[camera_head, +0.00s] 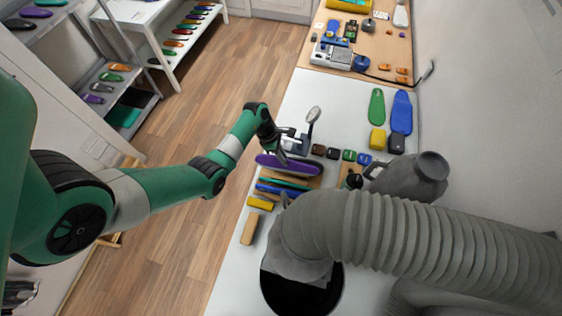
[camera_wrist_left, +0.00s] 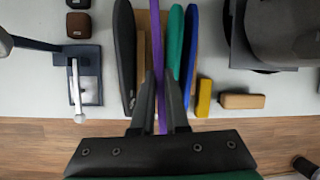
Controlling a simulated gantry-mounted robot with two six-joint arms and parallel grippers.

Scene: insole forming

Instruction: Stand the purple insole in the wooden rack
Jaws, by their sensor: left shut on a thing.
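The purple insole (camera_head: 290,165) is on its long edge at the table's left side. In the left wrist view the purple insole (camera_wrist_left: 156,55) shows as a thin upright strip between my fingertips. My left gripper (camera_head: 283,153) is shut on it, and the fingers also show in the wrist view (camera_wrist_left: 160,108). The wooden rack (camera_head: 302,182) is below it, mostly hidden by insoles. A black insole (camera_wrist_left: 125,50) is on one side, teal (camera_wrist_left: 175,45) and blue (camera_wrist_left: 190,55) insoles on the other. I cannot tell whether the purple insole rests in its slot. My right gripper is not in view.
Yellow (camera_head: 260,203) and tan (camera_head: 250,228) blocks lie near the rack. A large grey hose (camera_head: 400,230) crosses the front right. Green (camera_head: 376,106) and blue (camera_head: 401,112) insoles lie at the back right.

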